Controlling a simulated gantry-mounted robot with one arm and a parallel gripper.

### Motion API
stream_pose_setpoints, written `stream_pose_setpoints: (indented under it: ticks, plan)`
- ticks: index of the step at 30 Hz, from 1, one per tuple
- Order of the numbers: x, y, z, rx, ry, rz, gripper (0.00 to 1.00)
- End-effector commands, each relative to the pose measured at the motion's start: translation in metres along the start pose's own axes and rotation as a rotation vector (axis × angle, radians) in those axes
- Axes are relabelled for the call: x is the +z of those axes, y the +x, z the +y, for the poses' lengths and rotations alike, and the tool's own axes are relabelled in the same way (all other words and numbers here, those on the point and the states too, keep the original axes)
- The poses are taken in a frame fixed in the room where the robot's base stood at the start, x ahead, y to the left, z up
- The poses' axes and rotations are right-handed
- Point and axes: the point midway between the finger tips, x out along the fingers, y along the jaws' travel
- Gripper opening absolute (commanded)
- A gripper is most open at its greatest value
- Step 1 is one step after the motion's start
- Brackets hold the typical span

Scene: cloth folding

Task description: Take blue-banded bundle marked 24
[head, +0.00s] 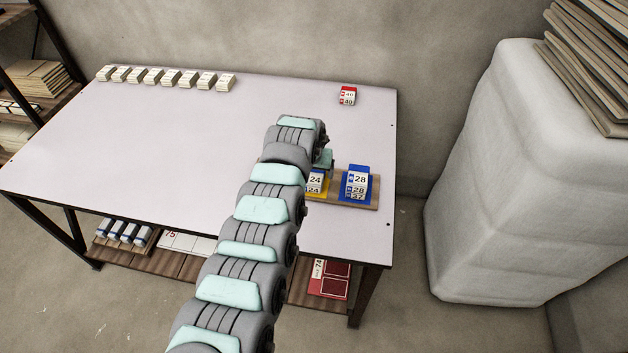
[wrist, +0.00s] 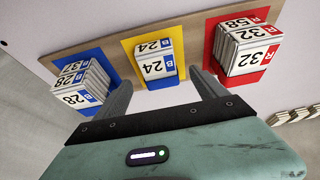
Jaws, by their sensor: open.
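The blue-banded bundle marked 24 (wrist: 155,62) is a small white block with blue end marks on a yellow pad (wrist: 128,48). In the head view, the bundle (head: 315,181) shows at the right edge of my arm, partly hidden. My gripper (wrist: 160,80) is open and empty, one finger on each side of this bundle in the wrist view. Whether the fingers touch it or have reached its height, I cannot tell. In the head view my arm hides most of the gripper.
A wooden board (wrist: 108,48) also carries a blue-marked 28 stack (wrist: 80,85) on blue and a red-marked 32 stack (wrist: 245,48) on red. A red 40 bundle (head: 347,96) and a row of pale bundles (head: 165,77) stand at the table's back. The table's left middle is clear.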

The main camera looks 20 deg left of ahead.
Motion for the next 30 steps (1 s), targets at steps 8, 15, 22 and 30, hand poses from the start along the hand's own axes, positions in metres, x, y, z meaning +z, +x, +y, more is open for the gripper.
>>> stream_pose_setpoints:
  ticks: [8, 15, 22, 30]
  plan:
    - [0.003, 0.031, 0.0, 0.001, 0.0, -0.002, 0.82]
    - [0.002, 0.031, 0.001, 0.001, 0.0, -0.001, 0.82]
    - [0.002, 0.032, 0.0, 0.001, 0.0, -0.001, 0.82]
    - [0.003, 0.034, 0.0, 0.001, -0.001, -0.001, 0.82]
